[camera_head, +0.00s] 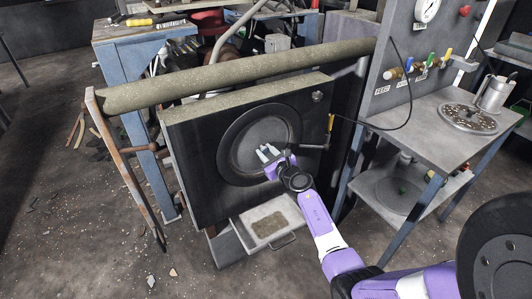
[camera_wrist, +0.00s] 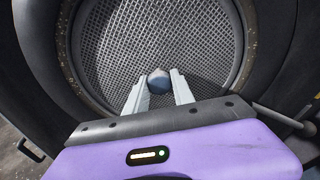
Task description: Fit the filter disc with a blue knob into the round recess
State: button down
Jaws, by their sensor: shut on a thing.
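The filter disc (camera_wrist: 115,40) is a round grey mesh plate with a blue knob (camera_wrist: 159,81) at its middle. My gripper (camera_wrist: 159,84) is shut on the blue knob, one pale finger on each side. The disc lies within the dark ring of the round recess (camera_wrist: 66,50) and faces me. In the head view, the recess (camera_head: 223,146) is in the front of a black upright panel, and my gripper (camera_head: 268,153) reaches to the disc (camera_head: 249,135) from the lower right. I cannot tell whether the disc is fully seated. The gripper body hides its lower part.
A handle bar (camera_head: 312,146) sticks out at the panel's right. A tray (camera_head: 268,226) stands below the panel. A side table (camera_head: 425,130) at right holds a perforated metal plate (camera_head: 468,118) and a jug (camera_head: 493,95). A black cable hangs near the gauge panel.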

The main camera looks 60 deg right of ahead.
jog(key=shift+w+d+r, duration=0.1)
jog(key=c, duration=1)
grip_release()
jog(key=p+v, duration=0.1)
jog(key=v, duration=0.6)
jog(key=shift+s+a+p, duration=0.2)
jog(key=shift+s+p, duration=0.1)
jog(key=shift+s, duration=0.05)
